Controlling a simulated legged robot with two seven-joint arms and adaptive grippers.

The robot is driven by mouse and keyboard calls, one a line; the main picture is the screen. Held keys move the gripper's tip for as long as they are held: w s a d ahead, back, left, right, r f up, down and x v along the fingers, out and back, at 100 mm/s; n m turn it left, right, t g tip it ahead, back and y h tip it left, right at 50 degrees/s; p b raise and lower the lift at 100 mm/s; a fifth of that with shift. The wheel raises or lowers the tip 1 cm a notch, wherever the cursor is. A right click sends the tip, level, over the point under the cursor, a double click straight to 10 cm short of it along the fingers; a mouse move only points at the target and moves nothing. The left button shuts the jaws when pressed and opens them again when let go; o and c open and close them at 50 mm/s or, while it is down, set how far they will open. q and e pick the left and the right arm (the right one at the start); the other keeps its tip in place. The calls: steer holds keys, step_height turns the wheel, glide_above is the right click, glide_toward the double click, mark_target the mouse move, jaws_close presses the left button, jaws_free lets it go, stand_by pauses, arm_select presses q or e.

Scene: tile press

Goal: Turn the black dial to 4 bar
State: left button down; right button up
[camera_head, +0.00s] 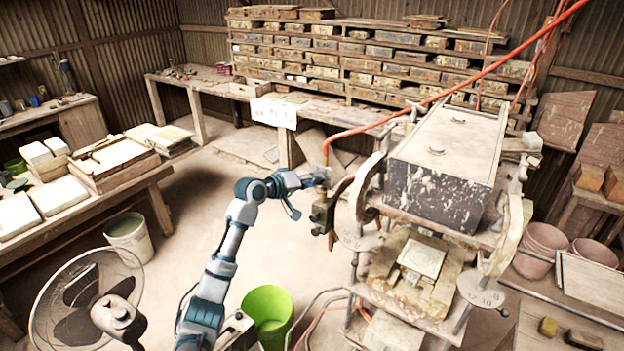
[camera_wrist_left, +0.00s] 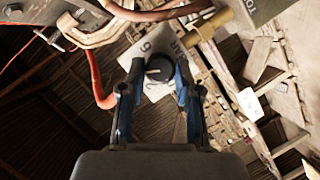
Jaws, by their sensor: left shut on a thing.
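My left gripper (camera_head: 322,178) reaches from the left to the near left side of the tile press (camera_head: 440,180). In the left wrist view, its two blue-lined fingers (camera_wrist_left: 159,75) are shut on the black dial (camera_wrist_left: 158,68), one finger on each side. A grey scale plate (camera_wrist_left: 150,42) lies behind the dial, with a 6 and part of the word BAR showing. The dial's pointer setting cannot be read. In the head view the dial is hidden at the gripper. My right gripper is not in view.
A red hose (camera_head: 440,97) runs down to the valve (camera_head: 322,212) beside the gripper. A green bucket (camera_head: 268,308) stands on the floor below my arm. A fan (camera_head: 85,305) stands at the lower left. Shelves of moulds (camera_head: 390,55) line the back wall.

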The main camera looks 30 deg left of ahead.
arm_select(q)
steer(key=shift+d+f, duration=0.2)
steer(key=shift+f, duration=0.35)
steer(key=c, duration=1.1)
jaws_free()
steer(key=o, duration=0.3)
steer(key=shift+a+r, duration=0.1)
steer(key=shift+r, duration=0.1)
steer(key=v, duration=1.1)
steer(key=shift+s+a, duration=0.3)
steer(key=shift+r, duration=0.1)
